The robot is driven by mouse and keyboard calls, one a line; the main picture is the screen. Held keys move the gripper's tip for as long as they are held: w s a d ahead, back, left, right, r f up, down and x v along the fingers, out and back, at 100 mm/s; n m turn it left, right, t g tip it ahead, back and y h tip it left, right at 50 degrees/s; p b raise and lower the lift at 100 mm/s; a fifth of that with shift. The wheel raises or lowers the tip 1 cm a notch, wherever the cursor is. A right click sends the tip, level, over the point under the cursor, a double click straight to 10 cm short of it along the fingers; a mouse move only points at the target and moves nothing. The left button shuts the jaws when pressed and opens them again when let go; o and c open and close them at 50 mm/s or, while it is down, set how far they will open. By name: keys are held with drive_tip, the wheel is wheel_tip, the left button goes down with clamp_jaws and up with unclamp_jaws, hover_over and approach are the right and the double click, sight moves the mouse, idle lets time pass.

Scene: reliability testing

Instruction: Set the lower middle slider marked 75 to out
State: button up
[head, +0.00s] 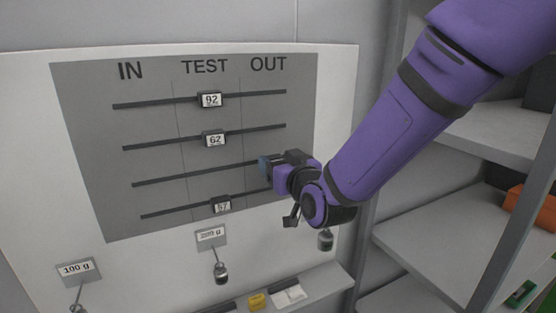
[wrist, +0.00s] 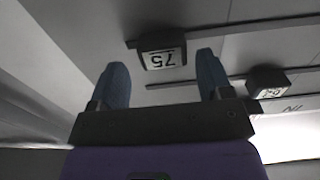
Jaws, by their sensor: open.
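The slider marked 75 (wrist: 163,58) shows upside down in the wrist view, close to one end of its track (wrist: 235,29). In the head view my gripper hides it, at the right end of the third track (head: 200,175), below the word OUT (head: 268,64). My gripper (head: 267,167) is open; in the wrist view its two blue-grey fingers (wrist: 162,62) stand apart, one on each side of the 75 slider. I cannot tell whether either finger touches it.
Sliders 92 (head: 210,100), 62 (head: 214,140) and 57 (head: 222,205) sit in the TEST column of the grey panel (head: 95,120). Weights hang below, one under a 100 g label (head: 77,269). Grey shelves (head: 440,210) stand at the right, beside my arm.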

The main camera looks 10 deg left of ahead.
drive_tip(key=v, duration=0.9)
drive_tip(key=shift+d, duration=0.1)
drive_tip(key=s+d+r+m+g+h, duration=0.1)
drive_tip(key=d+r+g+h, duration=0.15)
drive_tip(key=d, duration=0.65)
drive_tip(key=s+d+r+m+g+h, duration=0.1)
drive_tip(key=d+r+m+g+h, duration=0.15)
drive_tip(key=d, duration=0.55)
drive_tip(key=s+d+r+m+g+h, duration=0.1)
drive_tip(key=s+d+g+h, duration=0.3)
drive_tip(key=s+d, duration=1)
drive_tip(key=s+m+g, duration=0.1)
drive_tip(key=s, duration=0.2)
drive_tip(key=shift+s+d+m, duration=0.25)
drive_tip(key=shift+m, duration=0.1)
idle(0.8)
